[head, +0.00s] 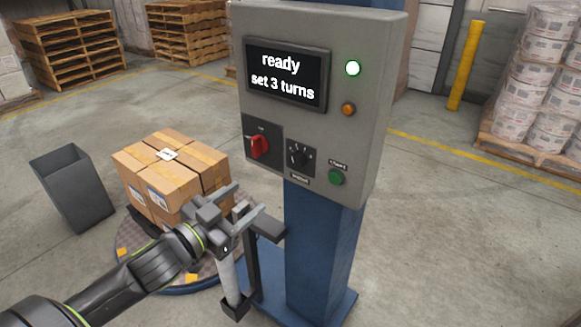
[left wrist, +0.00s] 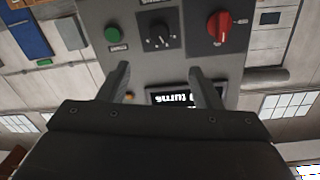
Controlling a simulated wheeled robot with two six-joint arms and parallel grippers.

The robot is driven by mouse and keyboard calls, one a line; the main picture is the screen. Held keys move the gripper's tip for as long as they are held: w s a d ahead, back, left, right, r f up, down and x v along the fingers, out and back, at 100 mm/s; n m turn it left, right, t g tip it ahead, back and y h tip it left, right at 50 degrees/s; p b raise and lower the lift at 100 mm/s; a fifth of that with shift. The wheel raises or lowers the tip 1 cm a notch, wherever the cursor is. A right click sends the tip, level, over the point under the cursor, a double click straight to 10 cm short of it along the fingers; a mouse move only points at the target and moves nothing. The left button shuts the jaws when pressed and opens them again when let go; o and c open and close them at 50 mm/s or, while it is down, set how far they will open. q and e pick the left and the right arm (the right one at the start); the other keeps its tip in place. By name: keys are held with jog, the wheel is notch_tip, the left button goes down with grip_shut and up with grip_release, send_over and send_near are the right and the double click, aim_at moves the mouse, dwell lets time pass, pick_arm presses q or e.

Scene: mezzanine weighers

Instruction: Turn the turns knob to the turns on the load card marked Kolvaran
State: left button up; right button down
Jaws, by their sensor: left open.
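The grey control panel (head: 322,200) stands on a blue column. The turns knob, a small black dial (head: 298,156), sits between a red switch and a green button. It also shows in the left wrist view (left wrist: 157,36), which is upside down; its setting is too small to read surely. The display (head: 285,77) reads "ready, set 3 turns". My left gripper (head: 248,207) is open and empty, below and left of the knob and apart from it. Its fingers (left wrist: 163,82) frame part of the panel. No card's writing can be read. My right gripper is not in view.
A red switch (head: 258,144) and green button (head: 336,177) flank the knob. Stacked cartons (head: 165,172) stand on the turntable behind my left arm. A white roll (head: 229,277) stands upright below the gripper. A grey bin (head: 75,185) is at left.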

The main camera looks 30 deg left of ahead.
aim_at(294, 164)
pick_arm(q)
jog(key=w+d, duration=0.1)
jog(key=w, duration=0.4)
jog(key=w+d, duration=0.1)
jog(key=w, duration=0.4)
jog(key=w+d, duration=0.1)
jog(key=w, duration=0.4)
jog(key=shift+w+b, duration=0.4)
jog(key=c, duration=1)
